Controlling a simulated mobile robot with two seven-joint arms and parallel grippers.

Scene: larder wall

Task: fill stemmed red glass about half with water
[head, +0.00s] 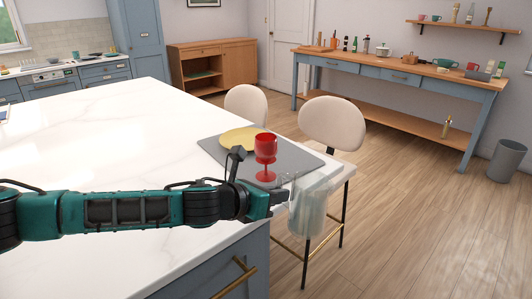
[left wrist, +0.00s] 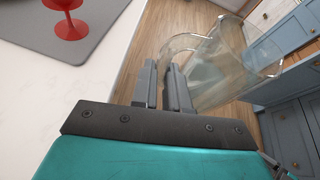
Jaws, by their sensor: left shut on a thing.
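The stemmed red glass (head: 265,149) stands upright on a grey placemat (head: 305,160) on the white island counter. Its stem and base also show in the left wrist view (left wrist: 69,27), at the upper left. My left gripper (head: 279,198) is shut on a clear glass jug (head: 313,207), which it holds beyond the counter's edge, in front of and to the right of the red glass. The jug also shows in the left wrist view (left wrist: 209,66), beside the closed fingers. I cannot tell how much water is in it. The right gripper is not in view.
A yellow plate (head: 239,139) lies on the placemat just behind the red glass. Two cream chairs (head: 331,124) stand along the counter's far side. A blue wall table (head: 400,79) with several kitchen items is farther back. The counter's left part is clear.

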